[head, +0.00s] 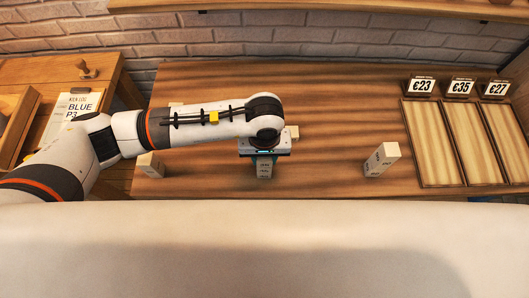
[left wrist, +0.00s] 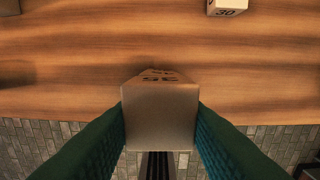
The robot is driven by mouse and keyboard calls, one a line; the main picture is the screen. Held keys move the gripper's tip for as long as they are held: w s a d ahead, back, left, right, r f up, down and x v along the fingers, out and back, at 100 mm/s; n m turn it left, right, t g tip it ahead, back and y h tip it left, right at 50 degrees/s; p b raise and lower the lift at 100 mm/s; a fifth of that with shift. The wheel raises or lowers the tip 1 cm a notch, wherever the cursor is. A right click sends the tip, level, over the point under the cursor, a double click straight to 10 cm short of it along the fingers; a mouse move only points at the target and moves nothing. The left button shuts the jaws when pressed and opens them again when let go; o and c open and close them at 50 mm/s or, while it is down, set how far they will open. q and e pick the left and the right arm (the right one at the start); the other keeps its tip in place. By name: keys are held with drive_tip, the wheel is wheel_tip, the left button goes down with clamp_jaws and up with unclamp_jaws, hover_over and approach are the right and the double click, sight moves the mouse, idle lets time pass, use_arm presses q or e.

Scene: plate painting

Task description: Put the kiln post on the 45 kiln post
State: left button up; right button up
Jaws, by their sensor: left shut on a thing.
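My left gripper (head: 264,156) points down over the middle of the table, shut on a pale kiln post (head: 264,170) with dark marks on its side. In the left wrist view the held kiln post (left wrist: 160,115) sits between the two green fingers, its number partly visible and foreshortened. Another pale post (head: 381,160) stands at the right of the table, its marks too small to read surely. A further post (head: 150,164) is at the left, partly behind my arm. A post marked 30 (left wrist: 228,6) shows at the top right of the left wrist view. I cannot tell which post is the 45.
Pale pieces (head: 293,132) show partly behind my gripper and arm. Wooden trays (head: 437,145) with price signs lie at the right. A side table (head: 60,65) with a card stands at the left. The table between gripper and right post is clear.

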use_arm(q)
drive_tip(key=shift+f, duration=0.15)
drive_tip(key=o, duration=1)
